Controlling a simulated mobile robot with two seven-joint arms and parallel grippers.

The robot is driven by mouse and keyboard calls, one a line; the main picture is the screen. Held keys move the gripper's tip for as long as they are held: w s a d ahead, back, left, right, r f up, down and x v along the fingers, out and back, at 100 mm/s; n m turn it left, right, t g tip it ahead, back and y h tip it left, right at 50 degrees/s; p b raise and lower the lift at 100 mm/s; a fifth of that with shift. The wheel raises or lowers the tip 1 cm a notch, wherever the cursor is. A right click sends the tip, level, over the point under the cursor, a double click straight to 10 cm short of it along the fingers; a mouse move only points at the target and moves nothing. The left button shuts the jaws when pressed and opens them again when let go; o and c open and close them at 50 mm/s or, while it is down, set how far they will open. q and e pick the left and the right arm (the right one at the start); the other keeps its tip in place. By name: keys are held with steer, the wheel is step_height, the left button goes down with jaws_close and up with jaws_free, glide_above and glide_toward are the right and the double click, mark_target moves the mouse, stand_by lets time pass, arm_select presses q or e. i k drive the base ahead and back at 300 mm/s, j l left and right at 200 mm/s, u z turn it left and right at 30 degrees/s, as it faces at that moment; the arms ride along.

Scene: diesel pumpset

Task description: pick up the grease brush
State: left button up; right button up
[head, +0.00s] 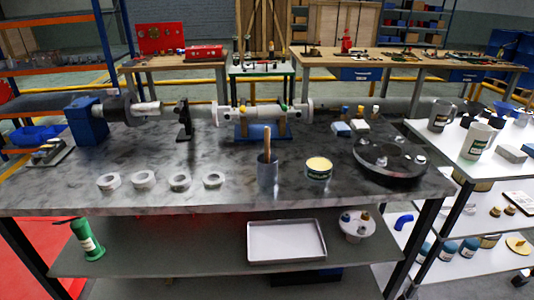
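A wooden handle (267,140), which looks like that of the grease brush, stands nearly upright in a grey metal cup (267,178). The lower end of the brush is hidden inside the cup. The cup stands near the front middle of the grey workbench (235,190). A round tin with pale yellow contents (318,168) stands just right of the cup, a small gap apart. Neither of my grippers shows in the head view.
Several white rings (180,181) lie along the bench front to the left. A dark round flange (390,158) lies to the right. A shaft assembly (250,113) runs along the back. A tray (286,241) sits on the lower shelf.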

mark_target(267, 130)
steer(key=u, duration=0.5)
steer(key=l+u, duration=0.15)
steer(key=u, duration=0.25)
steer(key=l+u, duration=0.2)
steer(key=u, duration=0.25)
steer(key=l+u, duration=0.15)
steer(key=u, duration=0.25)
steer(key=k+l+u, duration=0.15)
steer(key=l+u, duration=0.15)
steer(key=k+l+u, duration=0.15)
steer(key=l+u, duration=0.15)
steer(key=l, duration=0.2)
